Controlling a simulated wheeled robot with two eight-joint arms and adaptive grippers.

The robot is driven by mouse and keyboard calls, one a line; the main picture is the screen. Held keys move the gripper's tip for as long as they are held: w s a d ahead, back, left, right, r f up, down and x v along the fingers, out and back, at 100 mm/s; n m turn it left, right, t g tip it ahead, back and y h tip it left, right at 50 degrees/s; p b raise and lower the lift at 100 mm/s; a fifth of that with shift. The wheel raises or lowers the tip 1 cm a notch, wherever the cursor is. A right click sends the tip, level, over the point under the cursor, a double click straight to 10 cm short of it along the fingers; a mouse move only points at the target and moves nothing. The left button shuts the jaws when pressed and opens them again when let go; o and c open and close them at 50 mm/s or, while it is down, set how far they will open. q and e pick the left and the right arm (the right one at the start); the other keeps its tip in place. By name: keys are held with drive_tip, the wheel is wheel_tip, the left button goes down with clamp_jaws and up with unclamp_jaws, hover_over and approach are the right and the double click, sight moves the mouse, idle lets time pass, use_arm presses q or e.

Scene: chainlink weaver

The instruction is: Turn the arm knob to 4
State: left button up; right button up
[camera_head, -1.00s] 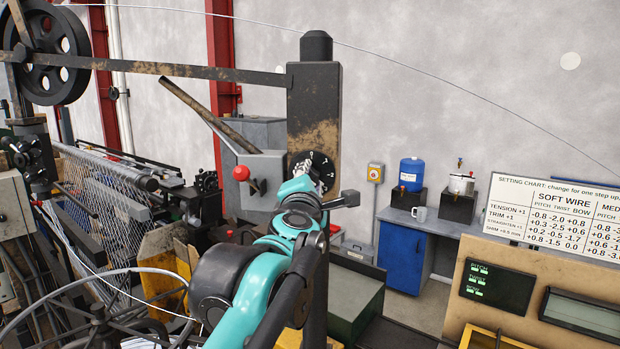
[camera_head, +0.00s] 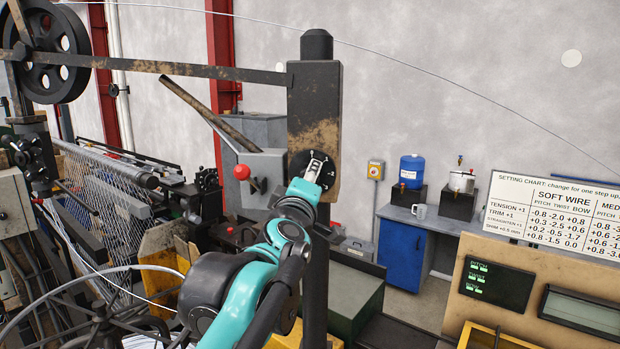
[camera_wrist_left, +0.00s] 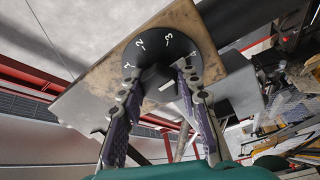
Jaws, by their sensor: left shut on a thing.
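The arm knob (camera_wrist_left: 158,80) is a dark grip in the middle of a round black dial (camera_wrist_left: 172,52) with white numbers. The 2 and 3 read clearly in the left wrist view; other marks lie near the fingers. A small white mark shows on the knob's near side. The dial (camera_head: 298,161) sits on the rusty dark post (camera_head: 314,105) in the head view. My left gripper (camera_head: 317,164) is shut on the knob, one finger on each side, and hides part of it. It also shows in the left wrist view (camera_wrist_left: 160,90). My right gripper is not in view.
A lever with a red ball (camera_head: 241,172) stands left of the dial beside a grey box. A long rusty bar runs from the post to a black wheel (camera_head: 50,50). A setting chart (camera_head: 555,210) and green-lit display (camera_head: 494,284) are at the right.

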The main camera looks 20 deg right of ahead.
use_arm(q)
drive_tip(key=shift+m, duration=0.5)
drive_tip(key=o, duration=1.2)
drive_tip(key=shift+c, duration=0.2)
drive_tip(key=shift+s, duration=0.1)
drive_tip(key=v, duration=1.1)
drive_tip(key=shift+s+a, duration=0.15)
drive_tip(key=shift+s, duration=0.2)
